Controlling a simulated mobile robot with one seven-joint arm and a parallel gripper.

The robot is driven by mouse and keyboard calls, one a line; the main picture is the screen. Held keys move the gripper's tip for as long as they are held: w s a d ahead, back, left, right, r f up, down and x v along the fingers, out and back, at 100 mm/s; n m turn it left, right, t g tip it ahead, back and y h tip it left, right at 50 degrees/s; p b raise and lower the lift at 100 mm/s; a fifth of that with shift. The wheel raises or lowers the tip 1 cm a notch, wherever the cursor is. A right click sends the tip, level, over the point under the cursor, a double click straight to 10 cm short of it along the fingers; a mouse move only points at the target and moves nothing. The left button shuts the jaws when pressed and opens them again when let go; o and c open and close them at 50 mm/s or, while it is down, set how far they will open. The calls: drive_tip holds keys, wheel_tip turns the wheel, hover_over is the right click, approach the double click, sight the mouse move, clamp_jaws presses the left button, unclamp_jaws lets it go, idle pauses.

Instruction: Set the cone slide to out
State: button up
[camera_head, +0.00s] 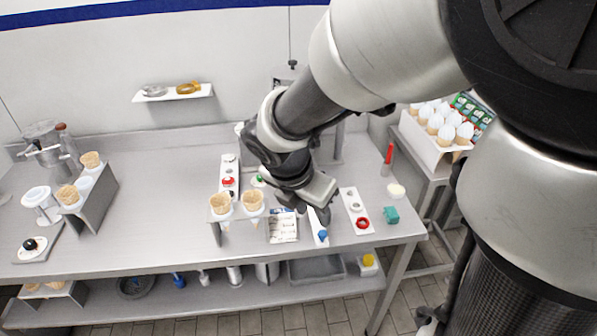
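My gripper (314,207) hangs over the steel table at its middle right, at the upper end of a white strip with a blue knob (322,236). The fingertips are small and partly hidden, so I cannot tell whether they are open or touch the strip. Beside it, to the right, lies a white strip with a red knob (362,222). Another white strip with a red part (228,181) lies further left. I cannot tell which of these is the cone slide, and no "out" label is readable. A white holder with two cones (236,204) stands left of my gripper.
A printed card (283,226) lies below my gripper. A teal block (391,214) sits near the right edge. A second cone stand (92,195) is at left. A crate of topped cones (438,142) stands on the right side table. The table (165,220) is bare left of centre.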

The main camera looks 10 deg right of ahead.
drive_tip(key=v, duration=0.5)
drive_tip(key=shift+a+r, duration=0.1)
drive_tip(key=shift+r, duration=0.25)
drive_tip(key=shift+s, duration=0.1)
drive_tip(key=s+d+r+m+t+y, duration=0.1)
drive_tip(key=s+r+m, duration=0.3)
drive_tip(key=m, duration=0.9)
drive_tip(key=s+d+r+m+t+y, duration=0.1)
drive_tip(key=s+m, duration=0.6)
drive_tip(key=m, duration=0.7)
drive_tip(key=d+r+y, duration=0.1)
drive_tip(key=d+r, duration=0.1)
drive_tip(key=d, duration=0.1)
drive_tip(key=shift+d+r, duration=0.3)
drive_tip(key=shift+r, duration=0.1)
